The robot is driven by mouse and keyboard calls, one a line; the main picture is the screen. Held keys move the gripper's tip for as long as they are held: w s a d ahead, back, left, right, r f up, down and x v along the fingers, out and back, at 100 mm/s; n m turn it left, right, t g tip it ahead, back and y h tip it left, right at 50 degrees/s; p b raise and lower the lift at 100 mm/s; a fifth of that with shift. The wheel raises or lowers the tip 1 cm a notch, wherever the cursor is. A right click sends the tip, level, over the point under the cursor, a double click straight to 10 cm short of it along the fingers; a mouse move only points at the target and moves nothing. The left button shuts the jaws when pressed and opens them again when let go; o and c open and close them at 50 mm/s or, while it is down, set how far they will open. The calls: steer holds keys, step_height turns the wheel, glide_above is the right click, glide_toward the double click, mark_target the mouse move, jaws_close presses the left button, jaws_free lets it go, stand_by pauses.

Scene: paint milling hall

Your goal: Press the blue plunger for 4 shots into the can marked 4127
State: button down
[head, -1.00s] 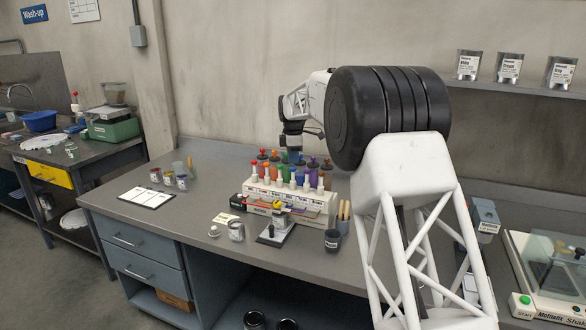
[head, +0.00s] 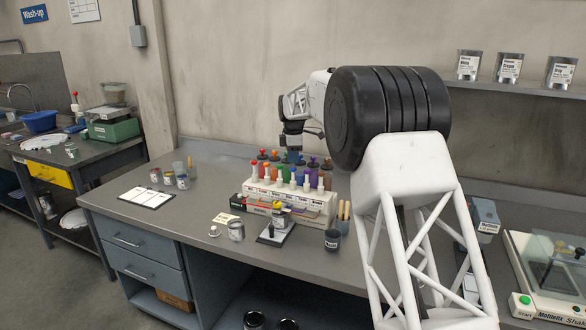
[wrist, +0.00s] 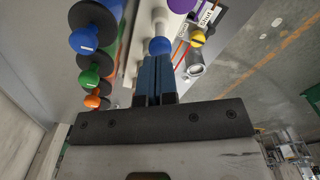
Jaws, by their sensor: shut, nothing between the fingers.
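The paint dispenser (head: 288,205) stands on the bench with several plungers in coloured tops along it. In the wrist view a blue plunger knob (wrist: 160,46) on a white stem is right at the tips of my gripper (wrist: 157,62). The fingers are shut and empty; whether they touch the knob I cannot tell. A larger blue knob (wrist: 84,40) stands in another row to the left. In the head view a can (head: 280,217) stands on the small stand (head: 275,234) before the dispenser. I cannot read 4127 on any can.
Another can (head: 236,231) stands left of the stand, and a dark cup (head: 332,240) stands to its right. A clipboard (head: 147,197) and several small pots lie at the left. A shaker (head: 545,265) stands at the far right. Bench front left is clear.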

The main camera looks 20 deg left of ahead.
mark_target(293, 167)
steer(key=shift+f, duration=0.25)
steer(key=shift+f, duration=0.35)
steer(key=shift+f, duration=1.4)
steer(key=shift+r, duration=2.15)
steer(key=shift+f, duration=0.35)
